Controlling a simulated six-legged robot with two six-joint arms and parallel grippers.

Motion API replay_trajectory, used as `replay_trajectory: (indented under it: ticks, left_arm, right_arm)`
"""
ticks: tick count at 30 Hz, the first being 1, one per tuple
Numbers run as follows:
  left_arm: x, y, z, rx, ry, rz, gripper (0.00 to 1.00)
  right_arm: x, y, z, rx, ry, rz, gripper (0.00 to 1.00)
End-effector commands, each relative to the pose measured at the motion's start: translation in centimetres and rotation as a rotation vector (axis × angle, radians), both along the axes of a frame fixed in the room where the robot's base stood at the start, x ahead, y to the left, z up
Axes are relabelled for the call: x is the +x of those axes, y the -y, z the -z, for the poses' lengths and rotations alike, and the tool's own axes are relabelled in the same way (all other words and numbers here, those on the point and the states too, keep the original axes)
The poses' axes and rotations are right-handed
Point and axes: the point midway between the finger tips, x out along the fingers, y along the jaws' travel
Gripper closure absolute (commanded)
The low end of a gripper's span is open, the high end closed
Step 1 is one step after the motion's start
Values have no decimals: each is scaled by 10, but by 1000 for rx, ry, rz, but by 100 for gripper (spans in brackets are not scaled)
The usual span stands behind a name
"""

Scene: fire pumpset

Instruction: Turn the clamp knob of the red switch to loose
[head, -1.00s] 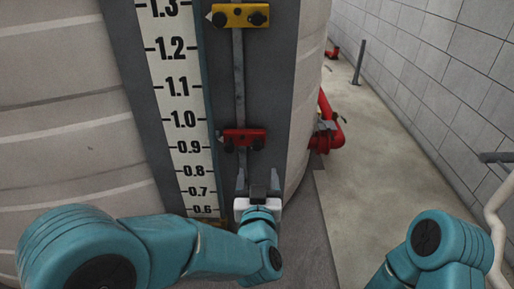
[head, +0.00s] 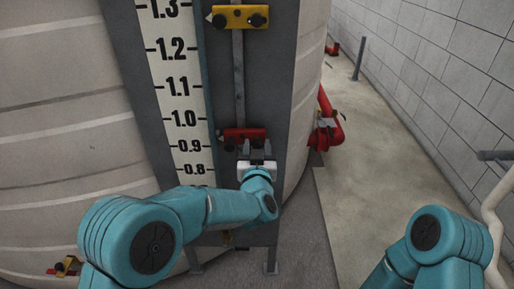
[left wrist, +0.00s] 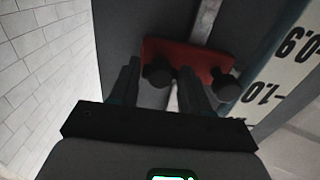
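The red switch (head: 243,133) sits on a vertical rail beside the number scale, a little above the 0.9 mark. It also shows in the left wrist view (left wrist: 190,58), upside down, with two black knobs. My left gripper (head: 256,148) is just below and in front of it, fingers pointing at its right-hand knob. In the left wrist view the open fingers (left wrist: 160,78) stand either side of one black knob (left wrist: 158,74), with gaps visible. The other knob (left wrist: 222,84) is outside the fingers. I cannot tell how deep the knob lies between them. My right gripper is out of view.
A yellow switch (head: 240,17) is higher on the same rail (head: 239,75). The number scale (head: 178,90) stands left of the rail, against the large pale tank (head: 65,110). Red piping (head: 328,125) is to the right.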

Motion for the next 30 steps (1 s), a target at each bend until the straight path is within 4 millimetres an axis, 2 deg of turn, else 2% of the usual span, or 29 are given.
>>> replay_trajectory:
  ticks: [1, 3, 14, 20, 30]
  left_arm:
    - [0, 0, 0, 0, 0, 0, 71]
    - [0, 0, 0, 0, 0, 0, 88]
    - [0, 0, 2, -50, 3, 0, 88]
    - [0, 0, 4, -173, 5, 0, 88]
    - [-1, 0, 5, -487, 5, 1, 88]
  right_arm:
    - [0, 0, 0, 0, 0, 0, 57]
    - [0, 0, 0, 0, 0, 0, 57]
    - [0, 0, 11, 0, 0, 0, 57]
    - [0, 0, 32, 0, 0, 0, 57]
    - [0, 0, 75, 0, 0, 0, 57]
